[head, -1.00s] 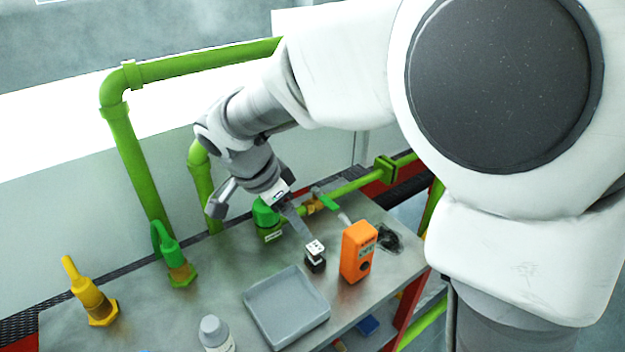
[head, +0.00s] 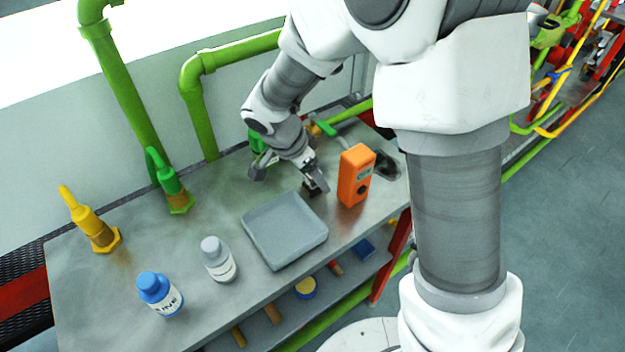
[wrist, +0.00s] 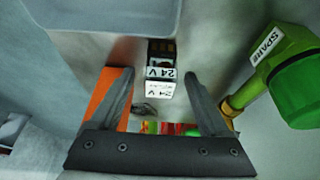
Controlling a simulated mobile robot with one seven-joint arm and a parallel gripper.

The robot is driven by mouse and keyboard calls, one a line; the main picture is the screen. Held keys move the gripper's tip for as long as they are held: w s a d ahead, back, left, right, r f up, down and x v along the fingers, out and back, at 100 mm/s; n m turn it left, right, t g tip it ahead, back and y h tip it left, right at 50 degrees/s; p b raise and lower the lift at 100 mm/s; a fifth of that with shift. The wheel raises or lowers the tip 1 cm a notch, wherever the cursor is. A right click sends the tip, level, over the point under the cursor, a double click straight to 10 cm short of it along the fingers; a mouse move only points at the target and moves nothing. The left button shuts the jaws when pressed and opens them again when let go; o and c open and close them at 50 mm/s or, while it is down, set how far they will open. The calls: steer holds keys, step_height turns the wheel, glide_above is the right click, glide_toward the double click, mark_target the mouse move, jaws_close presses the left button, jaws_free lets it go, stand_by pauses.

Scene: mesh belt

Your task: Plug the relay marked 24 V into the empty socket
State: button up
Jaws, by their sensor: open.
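The relay marked 24 V (wrist: 160,90) stands on the bench, a small block with a white labelled top and side and a dark body. In the wrist view it lies between the two spread fingers of my gripper (wrist: 158,76), with space on both sides. In the head view my gripper (head: 317,187) is low over the bench and hides most of the relay. My gripper is open and empty. I cannot make out the empty socket in either view.
An orange meter (head: 356,176) stands close right of my gripper. A grey tray (head: 284,262) lies just in front. A green fitting tagged SPARE (wrist: 275,60) is close by. White-capped (head: 218,262) and blue-capped (head: 158,296) bottles and a yellow fitting (head: 92,228) stand left.

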jaws_close()
stand_by(0.4)
